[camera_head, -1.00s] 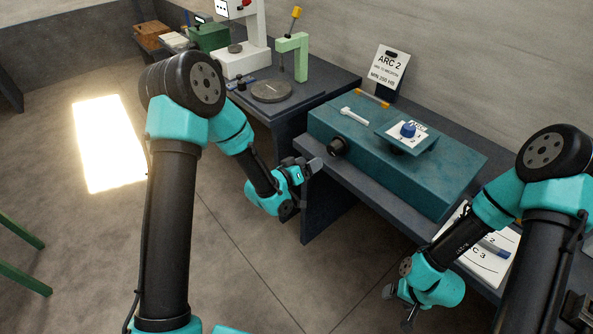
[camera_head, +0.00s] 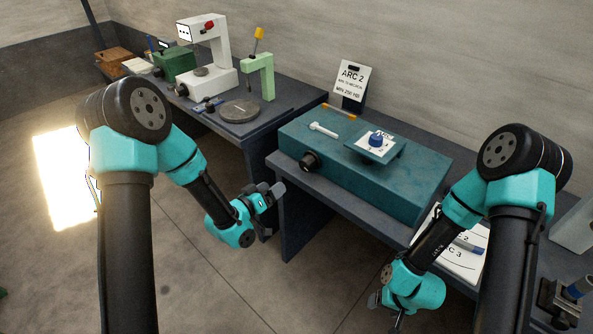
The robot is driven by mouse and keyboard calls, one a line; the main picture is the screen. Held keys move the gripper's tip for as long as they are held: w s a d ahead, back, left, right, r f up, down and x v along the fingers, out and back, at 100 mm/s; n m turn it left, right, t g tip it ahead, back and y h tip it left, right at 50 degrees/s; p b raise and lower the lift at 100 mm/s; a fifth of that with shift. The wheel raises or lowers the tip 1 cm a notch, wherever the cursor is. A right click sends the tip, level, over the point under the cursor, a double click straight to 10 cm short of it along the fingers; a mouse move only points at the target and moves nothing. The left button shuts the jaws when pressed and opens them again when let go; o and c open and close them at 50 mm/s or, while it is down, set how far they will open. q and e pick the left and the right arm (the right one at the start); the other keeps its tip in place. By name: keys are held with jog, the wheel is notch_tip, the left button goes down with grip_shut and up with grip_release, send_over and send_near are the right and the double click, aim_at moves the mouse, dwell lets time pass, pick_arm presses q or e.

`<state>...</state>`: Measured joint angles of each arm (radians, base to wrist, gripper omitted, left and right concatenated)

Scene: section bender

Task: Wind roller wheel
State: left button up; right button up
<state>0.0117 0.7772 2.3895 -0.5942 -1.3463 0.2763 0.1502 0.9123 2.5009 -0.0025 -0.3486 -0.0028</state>
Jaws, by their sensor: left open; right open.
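A teal machine box (camera_head: 330,178) lies on the dark bench, with a black knob (camera_head: 309,161) on its front left side. A small raised panel with a blue knob (camera_head: 376,140) sits on top. I cannot tell which part is the roller wheel. My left gripper (camera_head: 276,189) is open and empty, low in front of the bench's left front corner, left of and below the black knob. My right gripper (camera_head: 385,305) is open in front of the bench at lower right; its fingers are small and partly hidden by my wrist.
A silver tool (camera_head: 324,130) and an orange-yellow bar (camera_head: 340,111) lie on or behind the box. An ARC 2 sign (camera_head: 352,82) stands behind. Printed sheets (camera_head: 455,255) lie to the right. A second bench holds a grey disc (camera_head: 239,111), a light green stand (camera_head: 263,75) and a white machine (camera_head: 212,80).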

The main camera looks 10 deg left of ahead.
aim_at(304, 165)
pick_arm(q)
jog(key=m, duration=1)
jog(key=shift+w+d+f+t, duration=0.2)
jog(key=shift+f+t, duration=0.05)
jog(key=shift+t, duration=0.05)
jog(key=x, duration=1.7)
jog(key=shift+d+r, duration=0.15)
jog(key=shift+d, duration=0.2)
jog(key=shift+c, duration=0.2)
jog(key=c, duration=0.9)
